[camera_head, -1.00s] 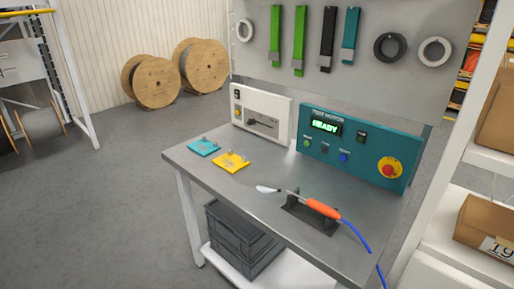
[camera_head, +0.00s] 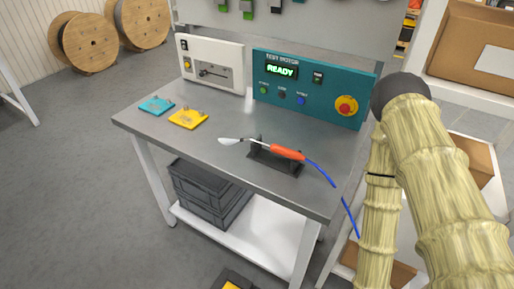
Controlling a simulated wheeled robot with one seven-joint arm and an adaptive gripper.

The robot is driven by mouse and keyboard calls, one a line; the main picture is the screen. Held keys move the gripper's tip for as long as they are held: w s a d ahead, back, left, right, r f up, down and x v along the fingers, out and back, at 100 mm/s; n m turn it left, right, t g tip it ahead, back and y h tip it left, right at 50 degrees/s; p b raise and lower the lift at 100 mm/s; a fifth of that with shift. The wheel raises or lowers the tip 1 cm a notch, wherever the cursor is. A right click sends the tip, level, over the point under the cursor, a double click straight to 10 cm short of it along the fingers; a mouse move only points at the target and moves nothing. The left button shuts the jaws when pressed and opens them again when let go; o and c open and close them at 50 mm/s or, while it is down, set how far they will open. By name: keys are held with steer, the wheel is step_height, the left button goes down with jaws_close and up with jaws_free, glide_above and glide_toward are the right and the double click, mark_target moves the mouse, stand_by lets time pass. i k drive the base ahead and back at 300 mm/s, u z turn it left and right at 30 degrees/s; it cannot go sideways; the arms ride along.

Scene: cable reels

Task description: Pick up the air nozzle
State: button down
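The air nozzle (camera_head: 287,153) appears to be the tool with the orange handle, a thin metal tube toward the left and a blue hose at its right end. It rests on a dark stand (camera_head: 272,162) near the front of the grey workbench (camera_head: 222,165). A small white, spoon-like piece (camera_head: 230,141) shows at the left end of the tube; I cannot tell whether it is joined to it. The blue hose hangs over the bench's right edge. My arm, in a tan sleeve, fills the right side of the view. My gripper is not in view.
A teal test motor panel (camera_head: 312,90) and a white control box (camera_head: 210,65) stand along the back. A teal plate (camera_head: 157,106) and a yellow plate (camera_head: 188,119) lie at the left. Dark crates (camera_head: 210,193) sit on the lower shelf. A cardboard box is at right.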

mark_target(288, 153)
steer(key=z, duration=2.35)
steer(key=k, duration=1.25)
steer(key=u, duration=2)
